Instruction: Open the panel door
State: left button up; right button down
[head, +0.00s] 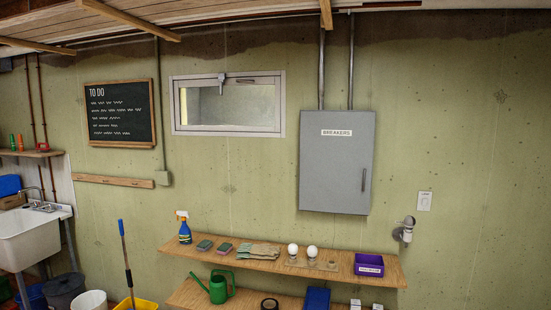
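The grey panel door (325,172) is on a wall-mounted box labelled "BREAKERS" in the head view, right of centre. It looks closed. Its dark vertical handle (364,180) is near the door's right edge, in the lower half. Two conduits (321,70) run from the top of the box to the ceiling. Neither of my grippers shows in the head view.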

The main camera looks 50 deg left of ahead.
aim_at(336, 164)
jog(key=u, duration=1.4)
jog(key=i+l+u, duration=0.2)
jog(key=i, duration=0.2)
